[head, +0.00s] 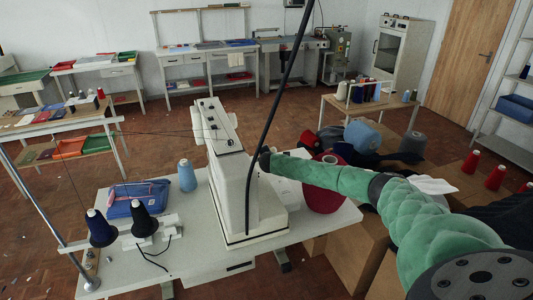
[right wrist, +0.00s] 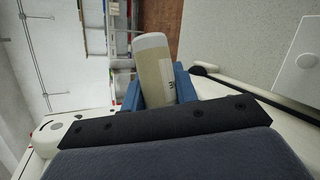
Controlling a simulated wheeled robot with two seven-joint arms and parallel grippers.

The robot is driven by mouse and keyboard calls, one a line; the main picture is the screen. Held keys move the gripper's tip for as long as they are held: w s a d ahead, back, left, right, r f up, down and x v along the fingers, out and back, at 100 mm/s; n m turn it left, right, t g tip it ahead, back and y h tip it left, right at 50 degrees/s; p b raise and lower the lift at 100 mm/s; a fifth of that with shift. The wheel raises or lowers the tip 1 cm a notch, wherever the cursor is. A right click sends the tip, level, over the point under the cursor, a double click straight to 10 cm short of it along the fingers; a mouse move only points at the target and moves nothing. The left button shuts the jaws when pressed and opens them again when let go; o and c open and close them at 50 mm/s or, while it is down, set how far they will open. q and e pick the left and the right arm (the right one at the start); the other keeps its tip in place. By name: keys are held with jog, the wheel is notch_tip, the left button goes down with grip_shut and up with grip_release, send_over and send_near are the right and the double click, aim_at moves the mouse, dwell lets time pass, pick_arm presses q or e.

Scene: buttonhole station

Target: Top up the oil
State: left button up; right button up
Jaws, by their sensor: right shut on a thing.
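The cream sewing machine (head: 232,185) stands on the white table (head: 315,222). Its top plate (head: 212,122) has several dark knobs or fittings, too small to tell apart. My right arm, in a green sleeve, reaches from the lower right to the machine's upper part; its gripper is hidden there in the head view. In the right wrist view the right gripper (right wrist: 158,90) has its blue fingers shut around a translucent bottle (right wrist: 154,62) with pale yellowish contents and dark print. The bottle's spout is not visible. My left gripper is not in view.
A thin metal pole (head: 45,220) rises at the left edge. A dark red cone (head: 326,190) stands right of the machine.

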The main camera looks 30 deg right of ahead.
jog(key=shift+r+y+p, duration=0.3)
jog(key=shift+r+p, duration=0.2)
jog(key=shift+p, duration=0.15)
jog(key=shift+r+m+y+p, duration=0.3)
jog(key=shift+m+p, duration=0.2)
jog(key=shift+p, duration=0.65)
jog(key=shift+r+g+y+p, duration=0.15)
jog(key=shift+g+y+p, duration=0.15)
jog(key=shift+p, duration=0.05)
jog(key=shift+m+y, duration=0.3)
jog(key=shift+m, duration=0.1)
jog(key=shift+r+y, duration=0.2)
jog(key=shift+y, duration=0.1)
jog(key=shift+r+m+g+y, duration=0.4)
jog(key=shift+r+m+y, duration=0.05)
jog(key=shift+m+y, duration=0.25)
jog(key=shift+r, duration=0.1)
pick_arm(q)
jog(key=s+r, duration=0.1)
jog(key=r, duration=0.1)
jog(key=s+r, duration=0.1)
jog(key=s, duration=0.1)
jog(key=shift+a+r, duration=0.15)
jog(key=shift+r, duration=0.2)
pick_arm(e)
jog(key=shift+y, duration=0.3)
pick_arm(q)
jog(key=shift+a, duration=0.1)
